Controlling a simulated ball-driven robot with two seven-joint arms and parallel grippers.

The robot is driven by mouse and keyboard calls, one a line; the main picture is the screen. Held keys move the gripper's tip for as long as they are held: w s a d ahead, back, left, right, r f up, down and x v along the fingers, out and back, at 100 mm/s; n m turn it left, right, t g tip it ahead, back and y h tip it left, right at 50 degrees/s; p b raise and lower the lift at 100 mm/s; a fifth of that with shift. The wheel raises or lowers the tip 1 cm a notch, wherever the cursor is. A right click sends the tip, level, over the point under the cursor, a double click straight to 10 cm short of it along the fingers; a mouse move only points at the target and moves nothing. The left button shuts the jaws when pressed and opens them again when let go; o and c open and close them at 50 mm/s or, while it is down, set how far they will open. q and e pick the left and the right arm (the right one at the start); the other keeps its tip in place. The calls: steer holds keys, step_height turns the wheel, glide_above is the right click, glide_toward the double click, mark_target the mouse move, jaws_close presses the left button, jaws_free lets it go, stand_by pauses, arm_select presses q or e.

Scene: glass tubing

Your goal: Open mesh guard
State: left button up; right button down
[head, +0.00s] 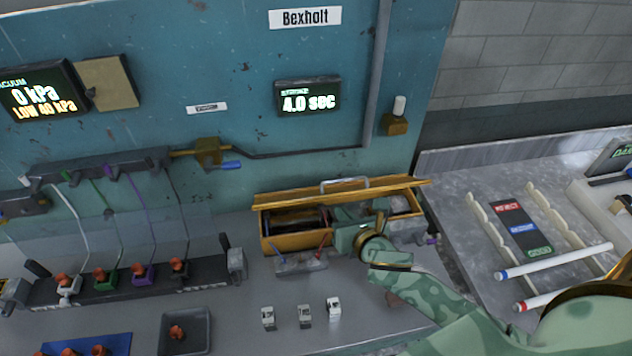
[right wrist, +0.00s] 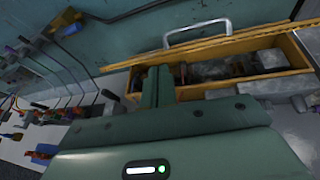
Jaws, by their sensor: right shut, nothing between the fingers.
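A yellow box (head: 283,243) sits at the back of the bench, against the teal panel. The mesh guard (head: 300,200) appears as a yellow-framed lid along the box's back edge, with a grey handle (head: 344,183) on top. The lid is seen nearly edge-on, and the inside of the box shows in front of it. In the right wrist view, the guard's yellow frame (right wrist: 225,41) and handle (right wrist: 198,31) lie beyond the fingers. My right gripper (right wrist: 158,85) is shut and empty, over the box's front side and apart from the handle. My left gripper is out of view.
Three small pale blocks (head: 305,315) stand on the bench in front of the box. A rack with several coloured lines (head: 120,280) is at the left, near a dark tray (head: 185,332). A side table (head: 470,180) with white tubes is at the right.

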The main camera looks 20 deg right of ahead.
steer(key=w+d+f+h, duration=0.1)
steer(key=w+d, duration=0.1)
steer(key=w, duration=0.1)
steer(key=w+d+f+g, duration=0.1)
steer(key=w+d+f, duration=0.1)
steer(key=w, duration=0.2)
steer(key=w+d+f+h, duration=0.1)
steer(key=w+f, duration=0.1)
steer(key=w, duration=0.2)
steer(key=shift+w+d+m+g+h+b, duration=0.1)
steer(key=shift+d+m+g+h+b, duration=0.2)
steer(key=shift+d+g+b, duration=0.1)
